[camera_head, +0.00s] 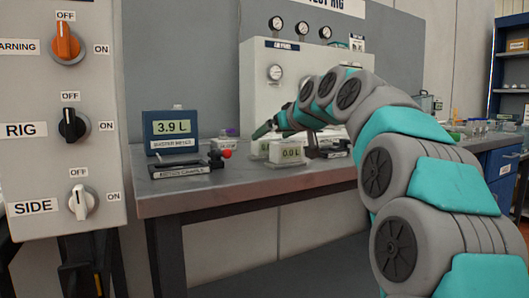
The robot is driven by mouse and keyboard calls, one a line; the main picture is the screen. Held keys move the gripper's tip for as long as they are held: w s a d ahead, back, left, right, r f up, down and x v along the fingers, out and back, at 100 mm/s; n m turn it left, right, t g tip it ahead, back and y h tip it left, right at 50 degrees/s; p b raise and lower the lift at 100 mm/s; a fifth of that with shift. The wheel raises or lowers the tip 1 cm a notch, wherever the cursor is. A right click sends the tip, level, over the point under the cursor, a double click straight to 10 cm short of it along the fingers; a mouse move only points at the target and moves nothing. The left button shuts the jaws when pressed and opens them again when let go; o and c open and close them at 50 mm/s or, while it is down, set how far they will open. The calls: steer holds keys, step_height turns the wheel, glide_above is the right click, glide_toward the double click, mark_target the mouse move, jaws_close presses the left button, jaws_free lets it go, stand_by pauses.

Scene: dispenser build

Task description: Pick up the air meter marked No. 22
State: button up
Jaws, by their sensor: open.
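Small pale meters stand on the bench (245,185). The front one (287,153) reads 0.0 L, and a similar pale one (259,148) is just behind it to the left. I cannot read the number 22 on either, so I cannot tell which is the air meter No. 22. My arm curves in from the right, and my gripper (263,130) is small and dark at its end, above and behind these meters. It is open. Its fingers are hard to make out, and I cannot tell how far it is from the meters.
A switch panel (65,120) fills the left foreground. A gauge panel (275,90) stands behind the meters. The bench's front edge is clear.

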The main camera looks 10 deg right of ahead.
mark_target(268, 137)
steer(key=shift+x, duration=2.9)
steer(key=shift+d, duration=0.1)
steer(key=shift+c, duration=0.2)
jaws_close()
steer(key=shift+r, duration=0.15)
